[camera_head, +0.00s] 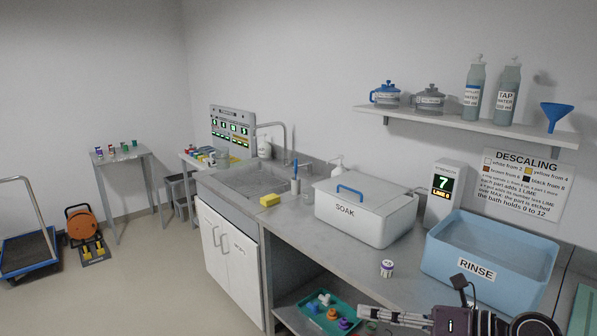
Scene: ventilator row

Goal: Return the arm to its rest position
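My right gripper (366,314) is low at the right, at the bottom edge of the view, its pale fingers pointing left. It is in front of the counter and to the right of the green tray. I see nothing clearly held between its fingers, and the angle hides whether they are apart. The rest of my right arm is cut off by the bottom edge. My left gripper and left arm are not in view.
The grey counter (330,257) holds a lidded SOAK box (362,220), a small jar (387,268), a display unit (445,192) and a blue RINSE tub (490,257). A green tray (312,322) with several coloured parts sits on the shelf below. Open floor (160,285) lies left.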

